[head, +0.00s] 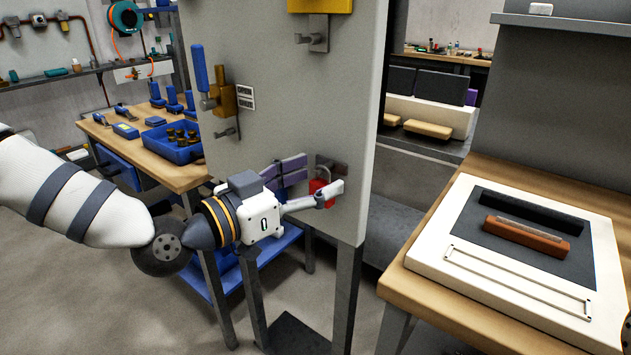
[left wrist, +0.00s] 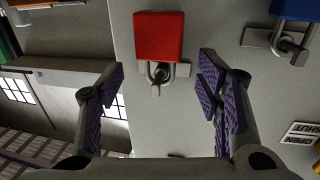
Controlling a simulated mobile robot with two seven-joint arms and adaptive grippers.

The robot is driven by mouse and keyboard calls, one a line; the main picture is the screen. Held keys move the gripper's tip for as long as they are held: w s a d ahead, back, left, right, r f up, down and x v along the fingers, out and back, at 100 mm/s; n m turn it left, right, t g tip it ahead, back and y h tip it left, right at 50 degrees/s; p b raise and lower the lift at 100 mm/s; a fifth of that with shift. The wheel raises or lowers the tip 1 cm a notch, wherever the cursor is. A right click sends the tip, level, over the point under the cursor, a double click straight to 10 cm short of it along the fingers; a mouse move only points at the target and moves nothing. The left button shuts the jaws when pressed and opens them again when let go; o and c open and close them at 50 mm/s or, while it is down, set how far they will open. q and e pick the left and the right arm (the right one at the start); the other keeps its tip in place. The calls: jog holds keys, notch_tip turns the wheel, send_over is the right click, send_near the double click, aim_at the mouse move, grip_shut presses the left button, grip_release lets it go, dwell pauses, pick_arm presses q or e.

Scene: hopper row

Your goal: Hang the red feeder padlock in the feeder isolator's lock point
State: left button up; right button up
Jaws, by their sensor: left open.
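The red padlock (head: 319,189) hangs on a metal peg plate low on the grey panel (head: 300,110). In the left wrist view its red body (left wrist: 159,37) and shackle (left wrist: 160,72) show, the shackle over the peg. My left gripper (head: 308,181) is open in front of the panel. Its purple-padded fingers (left wrist: 160,95) stand apart to either side of the padlock's line, not closed on it. An isolator with a blue handle (head: 201,68) and brass-coloured body (head: 222,97) is higher on the panel. A metal hook (head: 225,132) sits below it. Which point is the feeder's, I cannot tell.
A blue body (left wrist: 295,9), seemingly a padlock, hangs on another peg plate beside the red one. A yellow part (head: 320,5) with a hook (head: 313,40) below is at the panel's top. A bench with a white tray (head: 450,285) stands right; a workbench (head: 180,175) stands behind left.

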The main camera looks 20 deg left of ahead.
pick_arm(q)
jog(key=shift+w+d+r, duration=0.1)
jog(key=shift+w+d, duration=0.1)
jog(key=shift+w, duration=0.1)
grip_shut()
jog(key=shift+r+p, duration=0.4)
jog(key=shift+r, duration=0.35)
jog(key=shift+f, duration=0.1)
pick_arm(e)
jog(key=shift+w+r, duration=0.45)
jog(key=shift+w, duration=0.05)
pick_arm(q)
jog(key=shift+s, duration=0.1)
jog(key=shift+p+v, duration=0.7)
jog(key=shift+v, duration=0.65)
jog(key=shift+s+d, duration=0.15)
jog(key=shift+s, duration=0.05)
pick_arm(e)
jog(key=shift+w+r+t, duration=0.5)
jog(key=shift+w+r, duration=0.35)
jog(key=shift+w, duration=0.05)
